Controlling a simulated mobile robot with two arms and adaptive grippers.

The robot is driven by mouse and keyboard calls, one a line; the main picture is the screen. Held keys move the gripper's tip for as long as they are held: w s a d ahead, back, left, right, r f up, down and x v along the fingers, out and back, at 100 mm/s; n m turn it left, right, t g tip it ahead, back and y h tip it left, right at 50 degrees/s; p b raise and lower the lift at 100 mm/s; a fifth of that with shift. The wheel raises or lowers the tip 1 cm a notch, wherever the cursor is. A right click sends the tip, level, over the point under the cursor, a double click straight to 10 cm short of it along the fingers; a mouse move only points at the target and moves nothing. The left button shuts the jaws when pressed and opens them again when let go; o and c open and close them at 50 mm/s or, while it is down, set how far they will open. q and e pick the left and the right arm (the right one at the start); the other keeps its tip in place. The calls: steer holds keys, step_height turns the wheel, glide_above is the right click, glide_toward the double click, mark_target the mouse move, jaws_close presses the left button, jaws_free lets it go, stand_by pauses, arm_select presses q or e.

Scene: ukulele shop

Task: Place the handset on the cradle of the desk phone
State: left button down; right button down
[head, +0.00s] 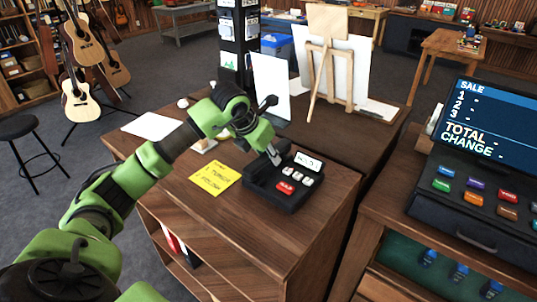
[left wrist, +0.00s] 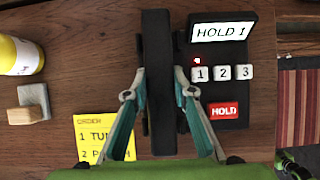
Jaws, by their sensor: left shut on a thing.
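The desk phone (head: 287,203) is a black box on the wooden counter, with a small screen, several pale keys and a red HOLD key. In the left wrist view, the phone (left wrist: 218,88) shows to the right of the handset. The handset (left wrist: 157,45) is a long dark bar over the phone's left side, where the cradle is mostly hidden beneath it. My left gripper (head: 273,157) is shut on the handset, its teal fingers (left wrist: 158,95) at either side of the bar. I cannot tell whether the handset touches the cradle.
A yellow note (head: 215,178) lies left of the phone. A cash register (head: 470,205) stands on the right counter. The counter front near the phone is clear.

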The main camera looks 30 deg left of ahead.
arm_select(q)
steer(key=shift+f, duration=0.2)
steer(key=shift+f+b, duration=0.25)
steer(key=shift+b, duration=0.2)
steer(key=c, duration=1.6)
jaws_free()
steer(key=shift+c, duration=0.2)
steer(key=v, duration=1.2)
steer(key=shift+s, duration=0.1)
